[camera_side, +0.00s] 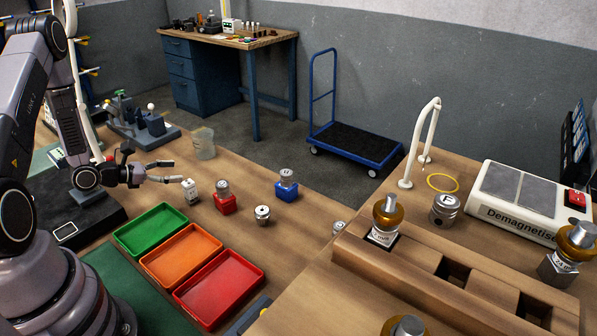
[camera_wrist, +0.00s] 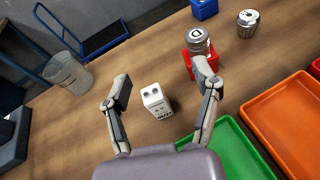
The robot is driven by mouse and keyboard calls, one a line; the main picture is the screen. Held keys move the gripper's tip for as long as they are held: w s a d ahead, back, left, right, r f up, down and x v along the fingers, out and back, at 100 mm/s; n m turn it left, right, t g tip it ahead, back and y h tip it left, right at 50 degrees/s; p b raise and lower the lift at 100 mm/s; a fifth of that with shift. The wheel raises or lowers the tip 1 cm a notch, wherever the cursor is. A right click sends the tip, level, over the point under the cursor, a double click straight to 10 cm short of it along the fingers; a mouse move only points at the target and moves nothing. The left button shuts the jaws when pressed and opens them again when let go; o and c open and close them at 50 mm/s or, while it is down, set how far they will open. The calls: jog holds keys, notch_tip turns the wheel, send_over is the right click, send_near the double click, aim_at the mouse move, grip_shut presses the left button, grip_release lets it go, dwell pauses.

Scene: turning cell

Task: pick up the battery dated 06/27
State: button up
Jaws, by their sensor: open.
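A small white block (camera_wrist: 156,101) with two round dark marks on its top stands upright on the wooden bench. It looks like a battery, but I cannot read a date on it. In the side view this white block (camera_side: 191,191) stands just beyond my fingertips. My gripper (camera_side: 174,171) reaches towards it from the left, low over the bench. In the wrist view my gripper (camera_wrist: 163,86) is open, with one finger on each side of the block's line and nothing held. I cannot tell whether a finger touches the block.
A red holder (camera_side: 225,204) with a metal cylinder stands close to my right finger in the wrist view. A blue holder (camera_side: 287,193) and a loose metal cylinder (camera_side: 262,215) stand farther right. Green (camera_side: 118,238), orange (camera_side: 146,262) and red (camera_side: 181,294) trays lie in front. A clear beaker (camera_side: 203,144) stands behind.

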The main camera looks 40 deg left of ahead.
aim_at(185, 184)
jog(key=a+f+n+y, duration=0.1)
jog(key=s+a+f+n, duration=0.1)
jog(key=f, duration=0.1)
jog(key=f+y, duration=0.1)
jog(key=f, duration=0.1)
jog(key=shift+s+a+n+y, duration=0.3)
jog(key=shift+a+n, duration=0.1)
jog(key=x, duration=0.7)
jog(key=shift+s, duration=0.1)
grip_shut()
